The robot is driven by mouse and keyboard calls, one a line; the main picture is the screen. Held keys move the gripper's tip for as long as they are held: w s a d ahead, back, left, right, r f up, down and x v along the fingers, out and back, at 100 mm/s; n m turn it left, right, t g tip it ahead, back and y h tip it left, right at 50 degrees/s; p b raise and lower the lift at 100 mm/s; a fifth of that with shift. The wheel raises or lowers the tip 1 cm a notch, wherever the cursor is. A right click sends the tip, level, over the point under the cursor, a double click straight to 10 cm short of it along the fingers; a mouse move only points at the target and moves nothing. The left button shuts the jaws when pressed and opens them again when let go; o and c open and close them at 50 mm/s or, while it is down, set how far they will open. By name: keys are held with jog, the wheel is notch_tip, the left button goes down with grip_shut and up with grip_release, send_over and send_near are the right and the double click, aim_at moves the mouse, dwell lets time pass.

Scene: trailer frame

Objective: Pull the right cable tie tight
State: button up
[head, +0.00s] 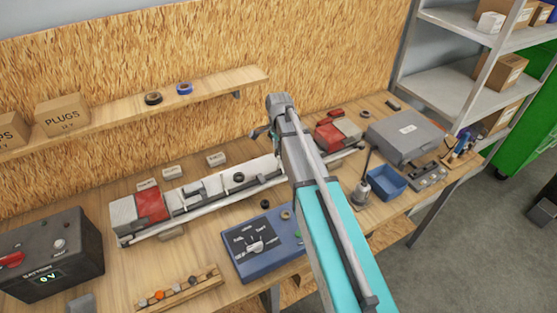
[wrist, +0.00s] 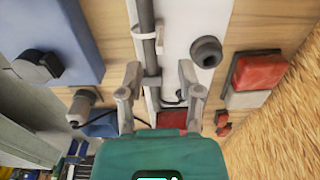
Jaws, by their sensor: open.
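The trailer frame (head: 225,184) is a long pale bar on the bench, running behind my arm. In the wrist view its white face (wrist: 181,30) carries a dark grey cable (wrist: 149,45). A grey band, seemingly the right cable tie (wrist: 152,81), sits around the cable between my fingers. A paler tie-like loop (wrist: 140,36) is farther up the cable. My gripper (wrist: 159,74) is open, with one finger on each side of the cable; I cannot tell whether they touch anything. The tie's tail cannot be made out. In the head view my arm hides the fingers.
A dark round knob (wrist: 206,52) stands close to the right finger. A blue dial box (head: 262,243) lies in front of the frame. Red-and-white lamps (head: 150,206) sit at the frame's left and right (head: 338,133). A grey case (head: 406,136) and blue tray (head: 387,182) are at right.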

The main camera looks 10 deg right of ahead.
jog(key=shift+f+b, duration=1.7)
jog(key=shift+f, duration=0.25)
grip_shut()
